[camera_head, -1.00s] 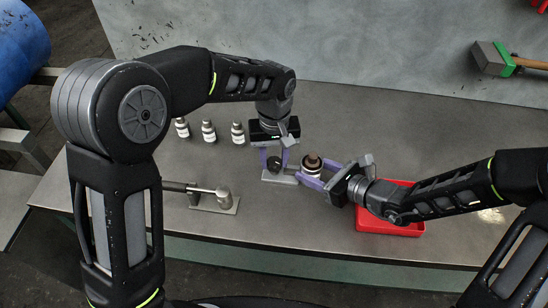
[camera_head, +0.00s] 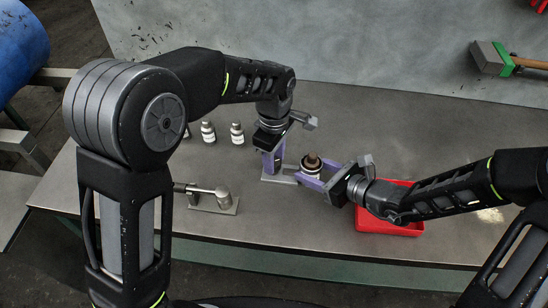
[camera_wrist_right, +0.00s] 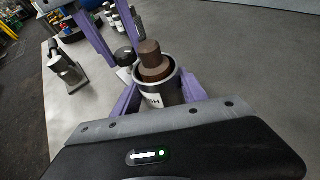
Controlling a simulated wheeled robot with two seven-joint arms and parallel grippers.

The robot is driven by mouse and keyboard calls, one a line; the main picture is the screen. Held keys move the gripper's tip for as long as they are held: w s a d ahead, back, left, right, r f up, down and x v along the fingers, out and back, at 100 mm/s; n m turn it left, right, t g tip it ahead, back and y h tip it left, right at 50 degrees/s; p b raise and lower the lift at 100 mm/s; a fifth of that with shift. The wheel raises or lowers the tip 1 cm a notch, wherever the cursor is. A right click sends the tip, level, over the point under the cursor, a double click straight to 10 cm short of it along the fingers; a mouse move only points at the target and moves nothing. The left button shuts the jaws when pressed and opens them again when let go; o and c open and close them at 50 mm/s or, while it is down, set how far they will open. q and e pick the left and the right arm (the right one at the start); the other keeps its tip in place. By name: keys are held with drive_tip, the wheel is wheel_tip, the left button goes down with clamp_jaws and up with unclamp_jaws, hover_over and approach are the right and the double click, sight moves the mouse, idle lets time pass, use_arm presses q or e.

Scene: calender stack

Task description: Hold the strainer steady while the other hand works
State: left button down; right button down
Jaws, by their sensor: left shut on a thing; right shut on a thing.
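A metal cup, apparently the strainer, shows with stacked brown cylinders in it; its side (camera_wrist_right: 152,102) carries lettering ending in "SH". It also shows in the head view, with its brown top (camera_head: 312,160) upright. My right gripper (camera_wrist_right: 155,95) is shut around it from the front right in the head view (camera_head: 309,177). My left gripper (camera_head: 272,163) is just left of it with fingers pointing down. It is shut on a piece mostly hidden by its fingers, seemingly the dark round-topped piece (camera_wrist_right: 124,54) in the wrist view. The exact grip is unclear.
A grey plate (camera_head: 278,179) lies below my left gripper. A metal stand with a horizontal cylinder (camera_head: 222,197) is at front left. Small bottles (camera_head: 237,133) stand behind my left arm. A red tray (camera_head: 415,228) sits under my right arm.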

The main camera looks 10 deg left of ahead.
use_arm(q)
drive_tip(key=shift+a+f+n, duration=0.1)
drive_tip(key=shift+f+n, duration=0.05)
drive_tip(key=shift+n, duration=0.95)
drive_tip(key=c, duration=0.9)
unclamp_jaws()
wheel_tip(320, 180, up, 12)
drive_tip(key=shift+r, duration=0.1)
